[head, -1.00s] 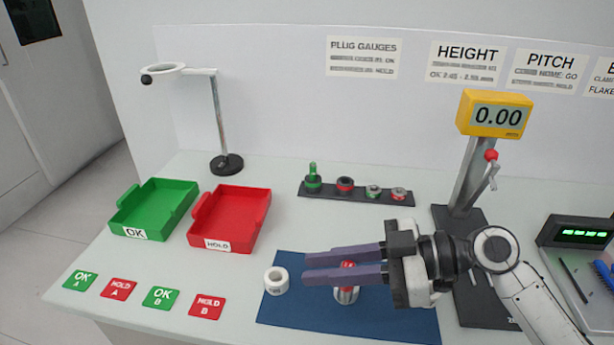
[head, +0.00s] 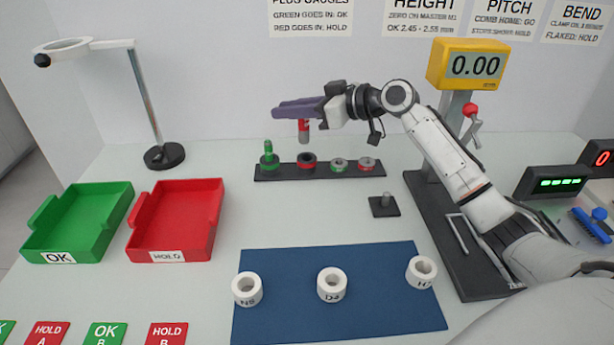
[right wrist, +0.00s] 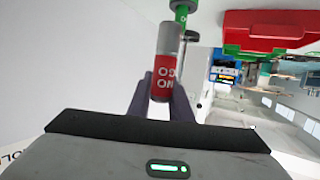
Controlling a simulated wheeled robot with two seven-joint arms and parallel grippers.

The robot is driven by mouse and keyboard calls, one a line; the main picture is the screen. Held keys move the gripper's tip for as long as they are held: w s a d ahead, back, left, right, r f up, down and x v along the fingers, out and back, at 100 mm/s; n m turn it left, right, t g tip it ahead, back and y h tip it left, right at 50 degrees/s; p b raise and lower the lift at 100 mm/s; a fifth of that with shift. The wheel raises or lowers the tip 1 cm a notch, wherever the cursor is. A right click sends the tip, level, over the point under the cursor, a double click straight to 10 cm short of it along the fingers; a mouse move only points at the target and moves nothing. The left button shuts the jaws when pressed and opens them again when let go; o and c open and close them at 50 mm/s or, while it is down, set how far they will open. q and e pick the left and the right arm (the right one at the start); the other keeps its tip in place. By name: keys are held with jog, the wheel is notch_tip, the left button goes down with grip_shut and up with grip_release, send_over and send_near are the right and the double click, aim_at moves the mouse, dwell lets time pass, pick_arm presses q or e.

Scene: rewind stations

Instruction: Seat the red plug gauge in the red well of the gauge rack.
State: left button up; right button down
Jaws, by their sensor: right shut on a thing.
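The red plug gauge (head: 304,129) hangs upright, pointing down, from my right gripper (head: 284,108), which is shut on it. In the right wrist view the gauge (right wrist: 163,85) shows its red grip with white lettering and a silver end. The dark gauge rack (head: 322,173) stands near the back of the table. Its red well (head: 306,161) appears empty and lies just below the gauge in the head view; there is a visible gap, and exact alignment cannot be told. The green plug gauge (head: 268,151) stands in the rack's left well. My left gripper is out of view.
Two smaller rings, green (head: 339,164) and red (head: 367,164), sit at the rack's right. A small dark block with a peg (head: 384,206) stands in front. Several white rings lie on the blue mat (head: 290,265). Green (head: 110,225) and red (head: 205,225) trays are left; the height stand (head: 440,220) is right.

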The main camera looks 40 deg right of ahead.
jog(key=shift+m+h, duration=0.3)
jog(key=f, duration=0.3)
jog(key=w+d+f, duration=0.1)
jog(key=f, duration=0.2)
jog(key=d+f, duration=0.1)
jog(key=f, duration=0.2)
jog(key=shift+w, duration=0.25)
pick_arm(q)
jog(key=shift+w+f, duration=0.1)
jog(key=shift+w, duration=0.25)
pick_arm(e)
jog(key=shift+f+b, duration=0.15)
jog(key=shift+b, duration=0.2)
jog(key=c, duration=1.6)
grip_release()
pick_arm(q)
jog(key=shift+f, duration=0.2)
